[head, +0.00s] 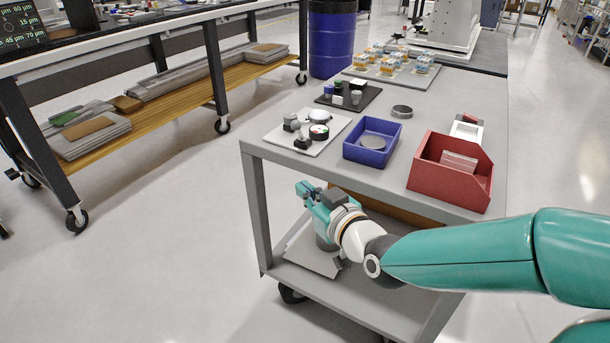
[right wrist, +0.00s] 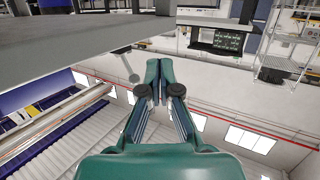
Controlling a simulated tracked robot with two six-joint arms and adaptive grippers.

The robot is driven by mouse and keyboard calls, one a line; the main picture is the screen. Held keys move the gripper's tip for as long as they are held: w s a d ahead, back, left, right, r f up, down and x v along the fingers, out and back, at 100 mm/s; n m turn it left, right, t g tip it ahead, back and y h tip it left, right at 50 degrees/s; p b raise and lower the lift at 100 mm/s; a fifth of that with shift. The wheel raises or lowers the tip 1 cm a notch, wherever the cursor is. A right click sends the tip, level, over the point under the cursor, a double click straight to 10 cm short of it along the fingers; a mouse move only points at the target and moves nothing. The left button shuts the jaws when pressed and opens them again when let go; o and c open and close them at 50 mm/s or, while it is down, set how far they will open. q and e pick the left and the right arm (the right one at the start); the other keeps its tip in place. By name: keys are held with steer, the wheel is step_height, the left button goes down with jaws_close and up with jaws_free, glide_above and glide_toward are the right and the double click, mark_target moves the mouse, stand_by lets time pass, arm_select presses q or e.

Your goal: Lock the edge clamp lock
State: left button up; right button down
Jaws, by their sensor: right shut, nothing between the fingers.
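A white fixture plate (head: 333,126) lies on the grey cart top near its front left corner. It carries a grey block (head: 291,123), a dark round part (head: 318,132) and a small black part (head: 303,144). I cannot tell which of these is the edge clamp lock. My right gripper (head: 306,190) is in front of the cart's front edge, apart from the plate; its fingers (right wrist: 158,68) are shut and empty. In the right wrist view, a thin grey rod with a rounded end (right wrist: 131,72) stands just left of the fingertips. My left gripper is not in view.
A blue bin (head: 371,156) and a red bin (head: 435,184) stand right of the plate. A black tray (head: 366,97) with small items lies behind it. The grey cart edge (head: 262,150) is close to my right gripper. Open floor lies left of the cart.

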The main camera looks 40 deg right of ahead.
mark_target(298, 129)
arm_select(q)
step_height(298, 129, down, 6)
steer(key=b, duration=0.3)
steer(key=shift+b, duration=0.3)
arm_select(e)
steer(key=s+d+r+t+h, duration=0.2)
steer(key=s+r+t, duration=0.1)
steer(key=s+r, duration=0.1)
steer(key=shift+s+d+r, duration=0.4)
steer(key=b+x, duration=0.1)
steer(key=x, duration=1.2)
steer(key=shift+w, duration=0.3)
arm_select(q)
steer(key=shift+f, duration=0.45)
arm_select(e)
steer(key=shift+w+d, duration=0.15)
steer(key=shift+w, duration=0.1)
steer(key=shift+d, duration=0.1)
